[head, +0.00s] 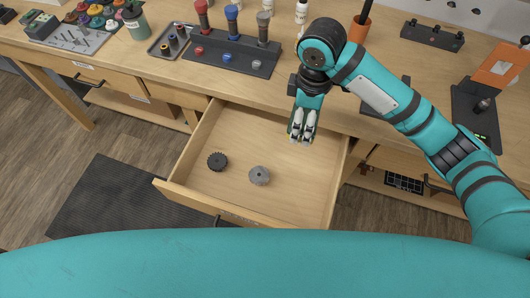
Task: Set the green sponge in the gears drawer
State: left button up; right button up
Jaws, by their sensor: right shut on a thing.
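The gears drawer (300,190) is pulled out below the bench. A dark gear (217,161) and a grey gear (259,175) lie apart on its floor. My right gripper (302,138) points down over the back right part of the drawer, close to the bench edge. It is shut on the green sponge (291,128), of which only thin green edges show beside the fingers. How high the sponge is above the drawer floor I cannot tell. My left gripper is not in view.
The drawer's right and front floor is bare. A dark mat (105,200) lies on the floor.

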aim_at(287, 161)
jog(key=a+f+n, duration=0.2)
jog(key=n, duration=0.1)
jog(key=shift+w, duration=0.15)
jog(key=shift+n, duration=0.3)
notch_tip(287, 161, down, 18)
jog(key=shift+a+r+p, duration=0.1)
jog(key=shift+p, duration=0.2)
jog(key=o, duration=0.8)
notch_tip(287, 161, up, 12)
